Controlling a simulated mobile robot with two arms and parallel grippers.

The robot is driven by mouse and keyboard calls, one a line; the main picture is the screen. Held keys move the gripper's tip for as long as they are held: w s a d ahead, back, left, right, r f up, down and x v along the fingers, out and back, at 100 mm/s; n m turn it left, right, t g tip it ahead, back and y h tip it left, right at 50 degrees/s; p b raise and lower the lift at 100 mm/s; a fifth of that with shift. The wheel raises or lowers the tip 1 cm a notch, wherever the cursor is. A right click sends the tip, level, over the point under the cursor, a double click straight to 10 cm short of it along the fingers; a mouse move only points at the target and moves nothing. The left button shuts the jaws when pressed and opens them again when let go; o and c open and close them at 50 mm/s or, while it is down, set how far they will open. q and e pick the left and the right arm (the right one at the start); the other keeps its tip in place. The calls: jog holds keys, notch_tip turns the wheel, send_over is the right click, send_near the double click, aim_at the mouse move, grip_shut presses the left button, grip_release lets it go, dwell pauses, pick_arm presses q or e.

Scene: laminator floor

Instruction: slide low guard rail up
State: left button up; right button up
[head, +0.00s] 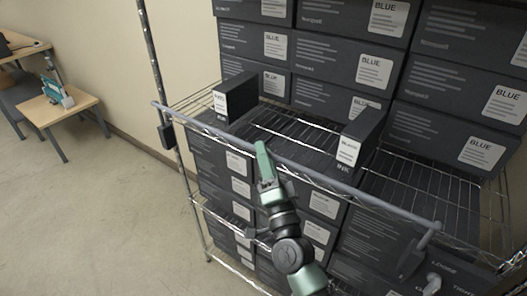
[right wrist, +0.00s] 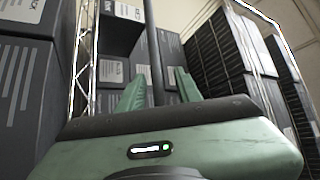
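The low guard rail (head: 345,185) is a grey bar along the front of the wire rack, slanting across the head view. A dark bracket (head: 167,135) is at its left end and another (head: 414,252) at its right end. My right gripper (head: 262,150), with green fingers, is at the rail, left of its middle. In the right wrist view the rail (right wrist: 153,45) is a dark upright bar between the spread fingers of the same gripper (right wrist: 158,88), with visible gaps on both sides. Contact is hard to judge. My left gripper is not in view.
Dark boxes (head: 250,42) fill the rack behind and below the rail. Two slim boxes (head: 235,98) (head: 358,140) stand near the shelf's front edge. A rack post (head: 160,70) rises at left. A small table (head: 62,106) stands far left; the floor (head: 95,215) between is clear.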

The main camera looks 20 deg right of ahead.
jog(key=b+v, duration=0.2)
jog(key=v, duration=0.4)
dwell(0.3)
